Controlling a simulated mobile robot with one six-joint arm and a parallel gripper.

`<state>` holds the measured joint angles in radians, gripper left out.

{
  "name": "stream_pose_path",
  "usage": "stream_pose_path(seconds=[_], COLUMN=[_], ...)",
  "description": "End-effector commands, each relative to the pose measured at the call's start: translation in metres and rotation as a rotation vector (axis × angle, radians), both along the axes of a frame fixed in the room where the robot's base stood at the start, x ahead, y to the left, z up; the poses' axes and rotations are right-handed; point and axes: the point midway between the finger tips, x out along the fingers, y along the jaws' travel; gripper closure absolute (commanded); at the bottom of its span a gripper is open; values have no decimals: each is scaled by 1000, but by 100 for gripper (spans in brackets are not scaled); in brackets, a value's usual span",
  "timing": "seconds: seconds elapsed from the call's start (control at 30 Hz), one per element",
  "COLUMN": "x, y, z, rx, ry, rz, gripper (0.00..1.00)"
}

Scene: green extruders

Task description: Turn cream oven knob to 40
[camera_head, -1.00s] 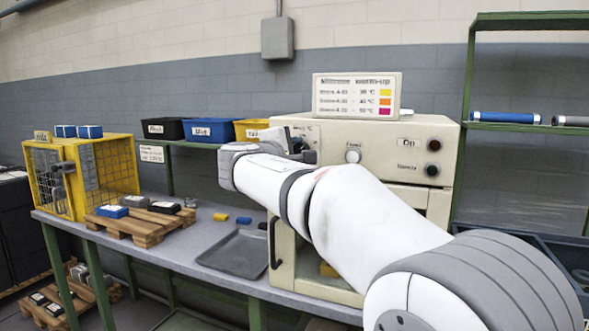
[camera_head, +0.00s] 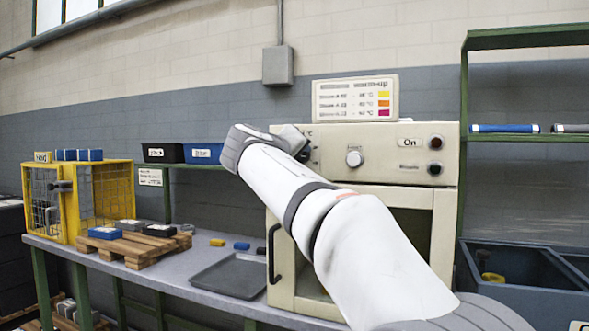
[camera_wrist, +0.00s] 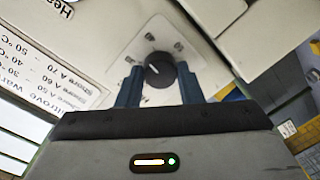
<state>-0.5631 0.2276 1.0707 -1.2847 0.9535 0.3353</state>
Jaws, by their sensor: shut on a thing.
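The cream oven (camera_head: 445,225) stands on the bench, with its control panel along the top. Its left dial has a black knob (camera_wrist: 158,70) with a white pointer line, on a white dial plate (camera_wrist: 135,52) with small numbers too blurred to read surely. The pointer tilts toward the upper left in the wrist view. My gripper (camera_wrist: 160,80) has its two blue-grey fingers on either side of the knob, shut on it. In the head view, my gripper (camera_head: 304,150) is at the panel's left end, where my wrist hides most of the dial.
A warm-up chart (camera_head: 355,88) stands on top of the oven. A grey tray (camera_head: 230,275), a wooden pallet (camera_head: 133,250) and a yellow cage (camera_head: 110,190) are to the left.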

Motion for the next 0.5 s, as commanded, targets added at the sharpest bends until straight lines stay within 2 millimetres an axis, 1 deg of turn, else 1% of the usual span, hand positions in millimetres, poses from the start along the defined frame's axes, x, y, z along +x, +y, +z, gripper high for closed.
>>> stream_pose_path(seconds=[0.03, 0.3, 0.5], x=[0, 1, 1], y=[0, 0, 0], z=[-5, -4, -3], rx=[41, 226, 313], ry=[-14, -80, -111], rz=[0, 0, 0], gripper=[90, 90, 90])
